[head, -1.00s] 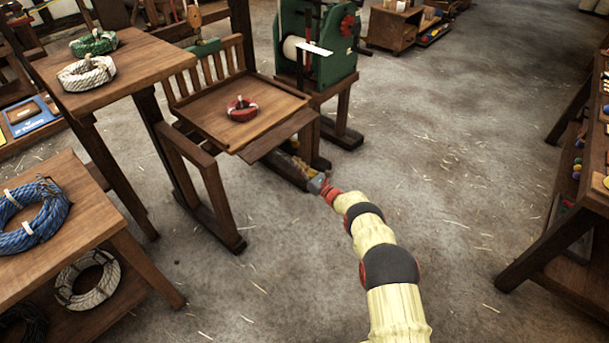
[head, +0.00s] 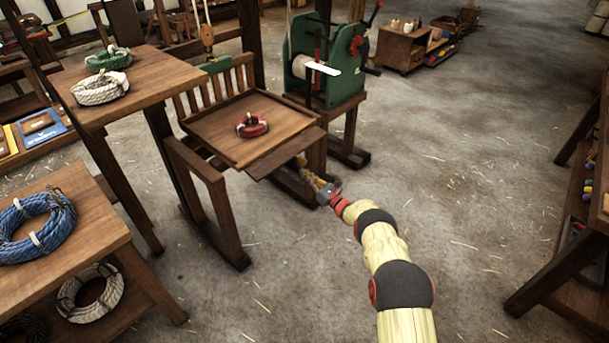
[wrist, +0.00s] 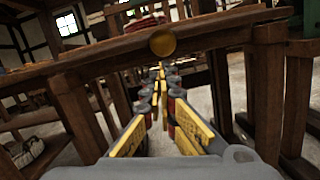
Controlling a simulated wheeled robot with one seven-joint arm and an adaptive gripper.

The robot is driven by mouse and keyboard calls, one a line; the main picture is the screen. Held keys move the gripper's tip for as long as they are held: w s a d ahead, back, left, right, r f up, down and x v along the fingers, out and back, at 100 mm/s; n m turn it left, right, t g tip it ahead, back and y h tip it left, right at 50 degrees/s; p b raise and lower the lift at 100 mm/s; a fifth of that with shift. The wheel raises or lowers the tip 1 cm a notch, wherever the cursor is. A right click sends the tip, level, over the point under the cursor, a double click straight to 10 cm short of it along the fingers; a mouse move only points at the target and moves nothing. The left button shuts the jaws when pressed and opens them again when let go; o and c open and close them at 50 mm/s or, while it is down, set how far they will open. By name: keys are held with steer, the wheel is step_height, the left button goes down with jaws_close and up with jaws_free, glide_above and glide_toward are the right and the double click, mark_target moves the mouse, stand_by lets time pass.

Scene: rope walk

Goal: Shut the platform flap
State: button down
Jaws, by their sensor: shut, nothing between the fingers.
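The platform (head: 215,125) is a square wooden tray-like seat with a raised rim and a slatted back, and a red ring-shaped coil (head: 251,125) lies on it. The platform flap (head: 285,154) is a brown board sticking out from its front edge, lowered and not upright. In the wrist view the flap (wrist: 100,58) spans the top of the picture edge-on, with a round brass knob (wrist: 163,42) at its middle. My gripper (head: 308,172) is shut and empty, low beside and below the flap. Its fingers (wrist: 160,75) point in under the knob; contact cannot be told.
A green winding machine (head: 335,62) on a wooden stand is behind the platform, to the right. A tall table (head: 150,75) with rope coils stands left, and a low table (head: 75,245) with blue rope is nearer. Wooden posts flank the fingers.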

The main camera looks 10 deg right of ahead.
steer(key=shift+s+d+r+g+p, duration=0.1)
steer(key=shift+r+g+p, duration=0.3)
steer(key=shift+s+r+g+h+p, duration=0.1)
steer(key=shift+r+g+h+p, duration=0.2)
steer(key=shift+h+p, duration=0.15)
